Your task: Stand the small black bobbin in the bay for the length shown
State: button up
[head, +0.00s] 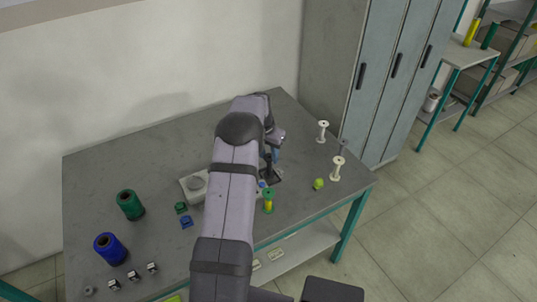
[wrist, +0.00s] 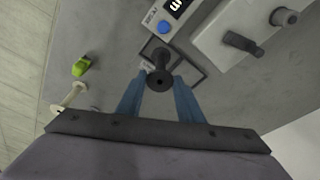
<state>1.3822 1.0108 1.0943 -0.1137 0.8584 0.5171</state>
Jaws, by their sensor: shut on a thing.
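The small black bobbin (wrist: 160,78) is between the blue fingertips of my gripper (wrist: 159,85) in the wrist view, its round flange facing the camera. My gripper is shut on it. Behind it is a dark square-edged bay (wrist: 192,70) on the grey table; I cannot tell whether the bobbin touches the floor of the bay. A lit display (wrist: 178,7), partly cut off and not fully readable, and a blue button (wrist: 163,27) lie just beyond. In the head view my gripper (head: 270,164) is over a dark patch beside the arm, and the bobbin is hard to make out.
A light grey machine with a dark spindle (wrist: 243,43) stands close by. Green (head: 130,204) and blue (head: 111,248) spools stand left. The table's back left is clear.

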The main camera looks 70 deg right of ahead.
jog(key=shift+f+b, duration=0.3)
jog(key=shift+f, duration=0.2)
dwell(0.3)
jog(key=o, duration=0.9)
jog(key=shift+d+p+v, duration=0.25)
jog(key=shift+p+v, duration=0.5)
jog(key=shift+v, duration=0.4)
jog(key=shift+d+p+v, duration=0.25)
jog(key=shift+p+v, duration=0.45)
jog(key=shift+v, duration=0.45)
jog(key=shift+d+p+v, duration=0.2)
jog(key=shift+p+v, duration=0.55)
jog(key=shift+v, duration=0.4)
jog(key=shift+s+r, duration=0.15)
jog(key=shift+s, duration=0.05)
